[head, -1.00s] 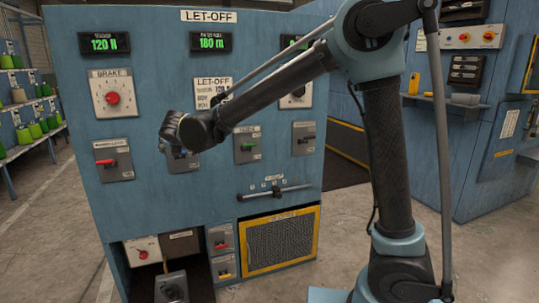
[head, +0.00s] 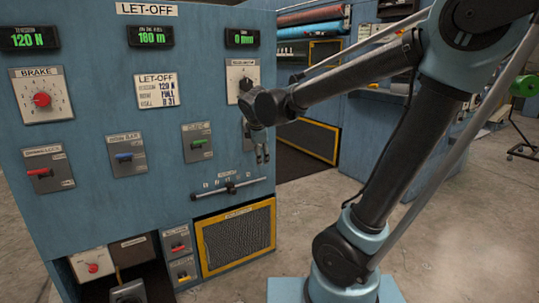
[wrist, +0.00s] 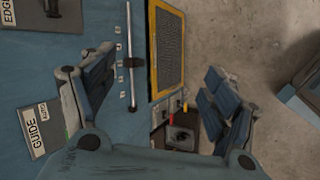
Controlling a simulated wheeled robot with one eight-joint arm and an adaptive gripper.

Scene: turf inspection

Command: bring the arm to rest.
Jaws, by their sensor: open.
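My gripper (head: 261,155) hangs at the end of my bent arm in the head view, fingers pointing down. It is in front of the right side of the blue let-off panel (head: 90,205), covering much of the rightmost switch. In the wrist view my gripper (wrist: 160,95) has its two dark-padded fingers wide apart with nothing between them. Whether any part of it touches the panel cannot be told.
A slider bar (head: 228,187) and a yellow-framed mesh (head: 237,238) are below my gripper. Switches with blue (head: 125,157) and green (head: 200,143) handles are to its left. Bare concrete floor (head: 440,230) lies to the right, with a wheeled stand (head: 523,120) farther back.

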